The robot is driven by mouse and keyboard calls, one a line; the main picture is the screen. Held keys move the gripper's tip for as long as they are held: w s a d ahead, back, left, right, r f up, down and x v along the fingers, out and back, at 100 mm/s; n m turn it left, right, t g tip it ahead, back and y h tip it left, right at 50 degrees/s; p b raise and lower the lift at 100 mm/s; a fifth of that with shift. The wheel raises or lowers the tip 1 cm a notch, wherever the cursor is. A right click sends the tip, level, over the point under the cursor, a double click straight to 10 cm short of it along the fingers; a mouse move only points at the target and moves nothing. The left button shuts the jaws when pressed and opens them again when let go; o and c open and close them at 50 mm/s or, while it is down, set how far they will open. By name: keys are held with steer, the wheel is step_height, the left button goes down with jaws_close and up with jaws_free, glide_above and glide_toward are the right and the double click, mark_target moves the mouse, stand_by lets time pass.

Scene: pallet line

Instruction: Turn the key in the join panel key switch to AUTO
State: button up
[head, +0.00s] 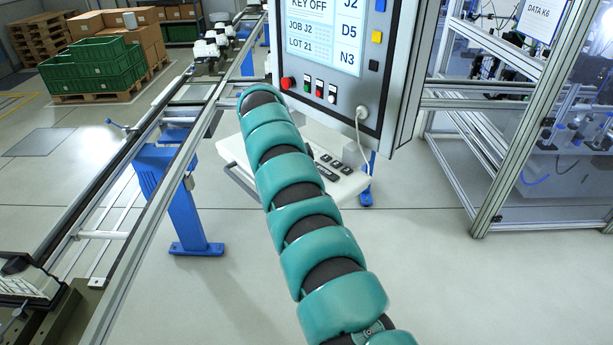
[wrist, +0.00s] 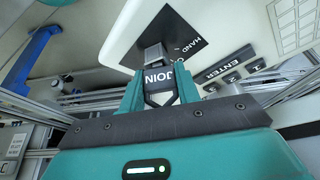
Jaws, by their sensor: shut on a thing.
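In the wrist view my gripper (wrist: 160,88) is shut on the key. The key's dark head (wrist: 158,76) sits between the teal fingers and carries white letters that read JOIN upside down. A grey metal part (wrist: 154,56) stands just beyond it, in front of a black switch plate (wrist: 178,37) on the white console. The word HAND shows on the plate's right side; I see no AUTO mark. How far the key is turned is unclear. In the head view my arm hides the gripper, key and switch. The screen (head: 323,38) there reads KEY OFF, JOB J2, LOT 21.
The white console (head: 345,187) juts out below the grey screen cabinet, with dark keys (head: 338,164), one marked ENTER in the wrist view. A red button (head: 287,83) and a plugged cable (head: 361,114) are on the cabinet. A conveyor rail (head: 150,160) runs left; a framed cell stands right.

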steer(key=shift+m+p, duration=0.3)
steer(key=shift+p, duration=0.6)
steer(key=o, duration=1.1)
steer(key=shift+c, duration=0.2)
steer(key=shift+o, duration=0.4)
steer(key=o, duration=0.4)
steer(key=shift+d, duration=0.1)
